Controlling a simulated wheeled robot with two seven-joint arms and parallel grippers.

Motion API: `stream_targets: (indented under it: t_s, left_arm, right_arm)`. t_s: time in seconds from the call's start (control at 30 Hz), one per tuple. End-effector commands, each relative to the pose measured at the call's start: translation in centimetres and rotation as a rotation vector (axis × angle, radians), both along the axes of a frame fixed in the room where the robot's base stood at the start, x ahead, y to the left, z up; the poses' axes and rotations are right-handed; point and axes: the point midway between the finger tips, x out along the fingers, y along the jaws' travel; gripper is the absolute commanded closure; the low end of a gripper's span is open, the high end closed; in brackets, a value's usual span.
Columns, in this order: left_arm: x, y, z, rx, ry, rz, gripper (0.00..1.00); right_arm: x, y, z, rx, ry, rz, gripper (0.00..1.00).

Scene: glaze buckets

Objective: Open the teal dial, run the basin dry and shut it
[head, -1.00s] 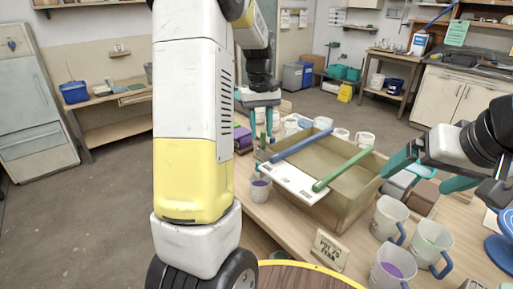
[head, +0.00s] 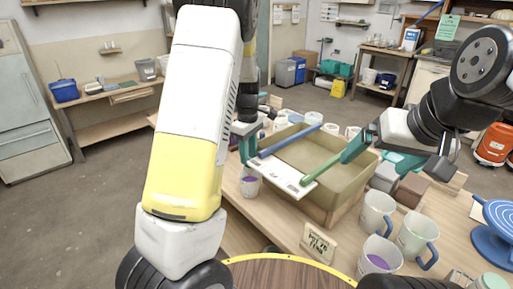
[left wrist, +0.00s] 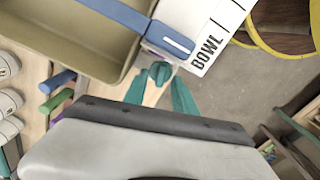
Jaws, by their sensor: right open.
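The basin (head: 322,157) is an olive, wood-walled tray on the table, with a blue bar (head: 290,139) and a green bar (head: 330,167) lying across it. In the left wrist view the teal dial (left wrist: 160,72) is a small knob beside the basin wall (left wrist: 118,70). My left gripper (left wrist: 160,86) is open, its fingers apart on either side of the dial. In the head view it (head: 247,145) is at the basin's left corner, partly behind my arm.
A white BOWL card (head: 283,176) lies at the basin's near left. A cup with purple glaze (head: 250,183) stands left of it. Several mugs (head: 377,213) stand at the right front, near a small sign (head: 318,243) and a blue turntable (head: 497,225).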

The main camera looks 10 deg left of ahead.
Motion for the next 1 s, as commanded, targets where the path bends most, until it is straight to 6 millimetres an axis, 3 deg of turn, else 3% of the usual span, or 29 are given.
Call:
stream_targets:
  t_s: [0.33,0.5,0.77,1.0]
  left_arm:
    - [-0.02,0.00,-0.57,-0.001,0.000,-0.001,0.67]
    - [-0.02,0.00,-0.55,0.000,0.000,-0.001,1.00]
    - [0.01,0.02,-0.53,-0.001,-0.001,-0.028,1.00]
    - [0.08,0.00,-0.54,-0.002,0.000,-0.245,1.00]
  right_arm:
    - [0.00,0.00,0.00,0.000,0.000,0.000,0.05]
    - [0.00,0.00,0.00,0.000,0.000,0.000,0.05]
    - [0.00,0.00,0.00,0.000,0.000,0.000,0.05]
    - [0.00,0.00,0.00,0.000,0.000,0.000,0.05]
